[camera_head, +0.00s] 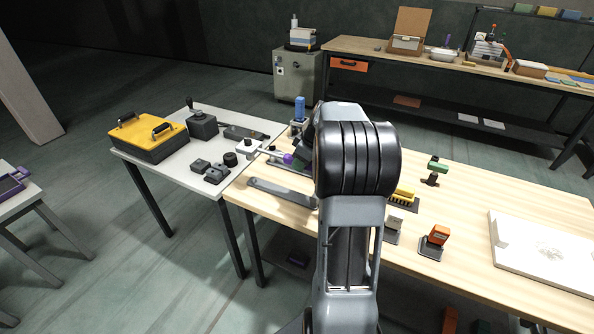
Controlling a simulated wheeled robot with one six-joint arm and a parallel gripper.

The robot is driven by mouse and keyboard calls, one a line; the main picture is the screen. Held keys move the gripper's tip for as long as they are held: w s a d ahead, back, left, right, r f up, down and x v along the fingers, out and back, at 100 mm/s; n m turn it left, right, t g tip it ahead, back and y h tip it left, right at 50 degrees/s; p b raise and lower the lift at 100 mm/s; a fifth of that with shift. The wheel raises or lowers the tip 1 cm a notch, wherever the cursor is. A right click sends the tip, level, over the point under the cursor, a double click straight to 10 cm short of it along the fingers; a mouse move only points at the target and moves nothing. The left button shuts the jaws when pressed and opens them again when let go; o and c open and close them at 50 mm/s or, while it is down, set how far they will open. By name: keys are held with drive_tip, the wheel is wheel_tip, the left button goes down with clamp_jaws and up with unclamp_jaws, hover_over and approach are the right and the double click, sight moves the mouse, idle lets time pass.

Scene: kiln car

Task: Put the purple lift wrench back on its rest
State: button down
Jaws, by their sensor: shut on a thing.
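The purple lift wrench shows as a purple knob (288,158) on a thin pale rod that points left, near the left end of the wooden bench. My gripper (299,154) is a dark shape just right of the knob, mostly hidden behind my own wrist. It is shut on the wrench, though the contact itself is hard to see. I cannot make out which piece is the wrench's rest; my arm covers part of this area.
A white table (185,158) adjoins the bench on the left, with a yellow-lidded case (147,135) and small dark blocks. A grey bar (283,192) lies near the bench's front edge.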

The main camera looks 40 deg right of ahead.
drive_tip(key=shift+b+x, duration=0.55)
drive_tip(key=shift+x, duration=0.35)
drive_tip(key=shift+s+d+f, duration=0.15)
drive_tip(key=shift+s+f+b, duration=0.15)
drive_tip(key=shift+f+b, duration=1.65)
drive_tip(key=shift+f, duration=0.6)
drive_tip(key=shift+b, duration=0.75)
idle(0.3)
drive_tip(key=shift+f, duration=0.15)
